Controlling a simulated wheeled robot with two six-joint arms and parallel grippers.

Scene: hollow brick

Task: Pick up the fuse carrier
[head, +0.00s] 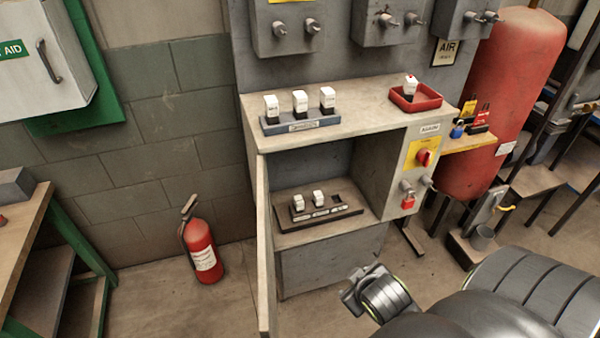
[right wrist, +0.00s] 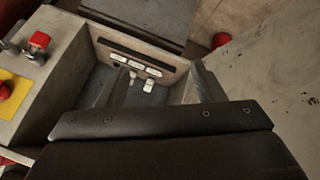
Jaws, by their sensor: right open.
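White fuse carriers with dark bases show in several places. Several stand in a row on a blue rack (head: 300,126) on the cabinet top. One fuse carrier (head: 410,86) stands in a red tray (head: 416,104) at the top right. Two more (head: 318,198) sit in a black fuse base (head: 345,211) inside the open cabinet, beside an empty slot. My right gripper (head: 352,292) is low in front of the cabinet, apart from all carriers. In the right wrist view it is open and empty (right wrist: 160,85), with the carriers inside the cabinet (right wrist: 148,86) beyond its fingers. My left gripper is not in view.
The cabinet door (head: 263,250) stands open at the left of the opening. A fire extinguisher (head: 201,250) stands on the floor. A red tank (head: 500,100) is at right.

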